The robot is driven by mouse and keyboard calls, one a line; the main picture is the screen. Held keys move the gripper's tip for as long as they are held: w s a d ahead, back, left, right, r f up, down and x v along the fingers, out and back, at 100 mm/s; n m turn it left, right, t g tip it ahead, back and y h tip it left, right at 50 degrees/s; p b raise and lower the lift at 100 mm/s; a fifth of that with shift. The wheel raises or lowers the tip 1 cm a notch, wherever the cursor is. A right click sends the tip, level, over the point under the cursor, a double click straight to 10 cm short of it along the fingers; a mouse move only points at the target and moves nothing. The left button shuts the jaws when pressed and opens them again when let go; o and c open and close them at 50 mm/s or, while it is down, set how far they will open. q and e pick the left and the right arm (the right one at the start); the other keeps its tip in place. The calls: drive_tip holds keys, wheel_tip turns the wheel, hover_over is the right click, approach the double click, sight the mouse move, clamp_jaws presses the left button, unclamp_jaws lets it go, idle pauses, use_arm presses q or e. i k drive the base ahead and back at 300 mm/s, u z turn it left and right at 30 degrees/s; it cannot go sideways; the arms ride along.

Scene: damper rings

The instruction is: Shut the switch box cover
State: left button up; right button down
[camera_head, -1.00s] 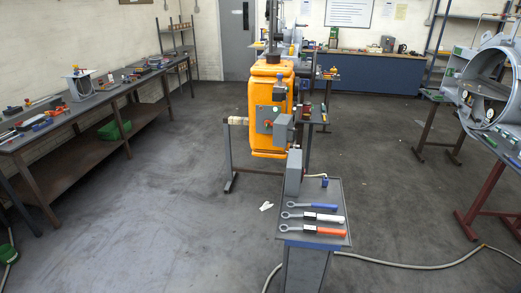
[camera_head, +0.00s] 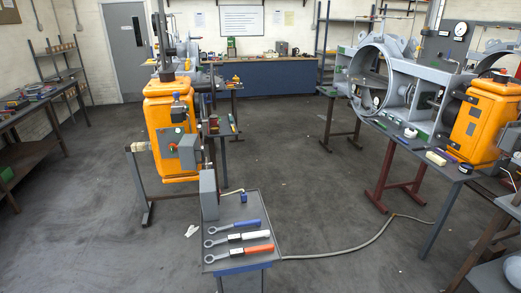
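No object is plainly marked as the switch box, and I cannot make out its cover. A grey box (camera_head: 188,152) sticks out from the front of the orange unit (camera_head: 165,112) at left of centre. An upright grey box (camera_head: 209,195) stands at the left back edge of the small grey stand. Another grey box (camera_head: 511,138) shows at the right edge, beside a second orange unit (camera_head: 476,125). Whether any of these boxes is open or shut is too small to tell. Neither of my grippers is in view.
The small stand (camera_head: 265,225) holds blue-, white- and orange-handled wrenches. A cable (camera_head: 365,245) runs from it across the floor. A bench (camera_head: 435,170) with large grey ring housings (camera_head: 365,75) stands at right. A workbench (camera_head: 20,140) is at left. The middle floor (camera_head: 310,160) is clear.

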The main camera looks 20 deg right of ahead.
sight(190, 150)
drive_tip(key=z, duration=0.35)
drive_tip(key=i, duration=1.2)
drive_tip(key=u, duration=0.5)
